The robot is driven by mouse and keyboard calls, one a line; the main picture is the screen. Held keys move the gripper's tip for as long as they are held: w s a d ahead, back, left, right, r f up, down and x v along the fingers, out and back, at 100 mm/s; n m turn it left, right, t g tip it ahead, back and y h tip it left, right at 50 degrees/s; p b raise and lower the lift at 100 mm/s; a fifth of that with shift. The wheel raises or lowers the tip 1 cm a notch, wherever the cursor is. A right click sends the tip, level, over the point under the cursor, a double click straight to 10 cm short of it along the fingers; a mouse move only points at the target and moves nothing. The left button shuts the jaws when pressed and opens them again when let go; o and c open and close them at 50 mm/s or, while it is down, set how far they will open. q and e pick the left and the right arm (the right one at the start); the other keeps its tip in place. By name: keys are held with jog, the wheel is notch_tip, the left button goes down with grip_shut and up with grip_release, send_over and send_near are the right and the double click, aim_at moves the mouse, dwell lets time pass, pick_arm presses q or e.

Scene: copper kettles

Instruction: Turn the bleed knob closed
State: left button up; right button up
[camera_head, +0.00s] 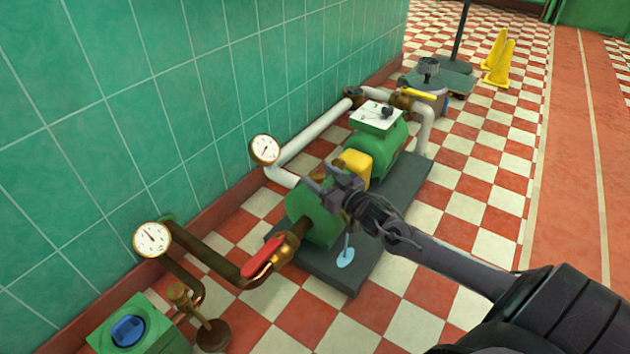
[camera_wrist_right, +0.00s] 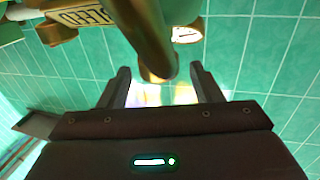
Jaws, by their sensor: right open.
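My right gripper (camera_head: 333,188) is at the near end of the green pump (camera_head: 322,222), above its casing. It also shows in the right wrist view (camera_wrist_right: 164,88), with its two fingers apart and open. A rounded brass part (camera_wrist_right: 150,45) comes down from the top there, across the gap between the fingers; I cannot tell if it touches them. A yellowish tag (camera_wrist_right: 88,16) with upside-down, partly cut lettering, apparently BLEED, is at the upper left, next to another brass piece (camera_wrist_right: 56,34). In the head view the gripper hides most of the bleed knob's area. My left gripper is not in view.
A red lever (camera_head: 262,256) sits on the brass pipe in front of the pump. Gauges (camera_head: 265,149) (camera_head: 152,239) stand near the green tiled wall (camera_head: 200,110). A yellow lever (camera_head: 418,94) is behind the pump. The checkered floor (camera_head: 480,200) to the right is clear.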

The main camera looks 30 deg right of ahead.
jog(key=shift+w+a+b, duration=0.1)
jog(key=shift+w+b, duration=0.2)
jog(key=shift+w, duration=0.6)
jog(key=shift+c, duration=0.2)
